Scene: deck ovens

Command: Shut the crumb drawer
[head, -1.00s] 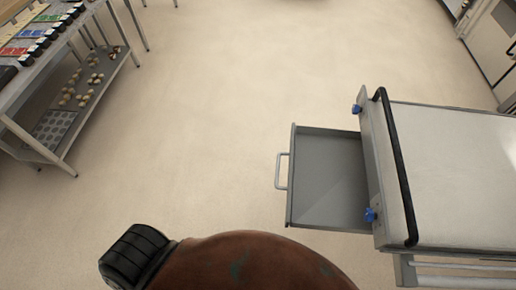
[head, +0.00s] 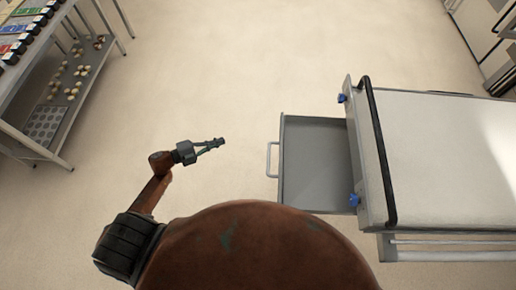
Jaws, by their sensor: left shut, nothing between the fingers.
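The crumb drawer (head: 316,167) is a grey, empty metal tray pulled out from the left side of a white-topped oven unit (head: 455,150). Its pale bar handle (head: 271,160) faces left. My left gripper (head: 219,143) is shut and empty, pointing right, to the left of the handle with a clear gap between them. My right gripper is not in view.
Two blue knobs (head: 354,200) and a black rail (head: 377,150) line the oven unit's left side. A metal shelf table (head: 62,150) with round items stands at the left. The floor (head: 215,60) between is clear.

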